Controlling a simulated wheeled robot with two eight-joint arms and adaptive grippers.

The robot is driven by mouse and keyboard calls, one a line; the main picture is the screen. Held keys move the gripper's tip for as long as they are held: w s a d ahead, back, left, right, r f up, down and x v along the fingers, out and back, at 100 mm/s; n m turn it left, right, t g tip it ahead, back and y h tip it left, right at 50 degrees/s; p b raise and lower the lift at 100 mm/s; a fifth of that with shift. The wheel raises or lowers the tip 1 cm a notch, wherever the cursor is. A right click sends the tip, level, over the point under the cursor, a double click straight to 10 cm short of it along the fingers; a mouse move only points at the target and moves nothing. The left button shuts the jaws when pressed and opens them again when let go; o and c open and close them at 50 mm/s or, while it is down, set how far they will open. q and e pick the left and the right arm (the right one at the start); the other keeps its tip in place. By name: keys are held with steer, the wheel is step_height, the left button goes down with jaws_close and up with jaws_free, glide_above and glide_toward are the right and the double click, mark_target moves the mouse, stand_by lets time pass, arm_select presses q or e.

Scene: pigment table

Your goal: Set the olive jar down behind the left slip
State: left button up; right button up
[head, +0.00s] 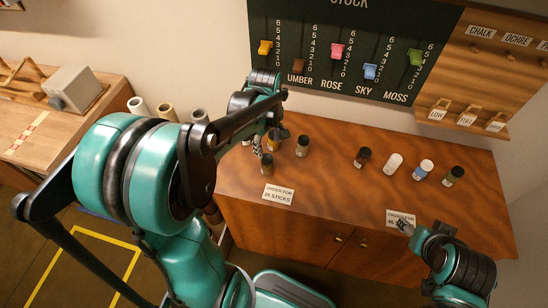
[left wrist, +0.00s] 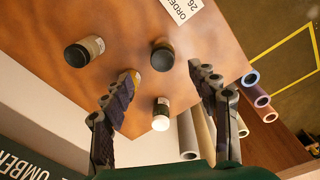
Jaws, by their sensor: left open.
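A dark-capped jar (head: 267,164) with a dull olive-looking body stands upright just behind the left slip (head: 278,194); I cannot be sure of its colour. In the left wrist view this jar (left wrist: 162,57) shows between the tips of my left gripper (left wrist: 162,72), with no visible contact. My left gripper (head: 265,144) is open over the table's left part and holds nothing visible. Another dark-capped jar (head: 302,146) with an olive-brown body stands to the right (left wrist: 83,52). My right gripper (head: 405,228) is by the right slip (head: 400,217); its jaw opening is unclear.
A white-capped jar (left wrist: 160,115) stands between my left fingers in the wrist view, and a yellowish jar (left wrist: 135,82) is partly hidden by one finger. Several jars, including a white one (head: 393,163), line the table's right part. The middle of the table (head: 325,185) is clear.

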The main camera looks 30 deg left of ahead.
arm_select(q)
steer(key=s+d+r+m+t, duration=0.6)
steer(key=s+d+m, duration=0.3)
steer(key=m, duration=0.5)
steer(key=shift+s+d+r+m+t, duration=0.3)
steer(key=shift+s+m, duration=0.1)
steer(key=shift+s, duration=0.4)
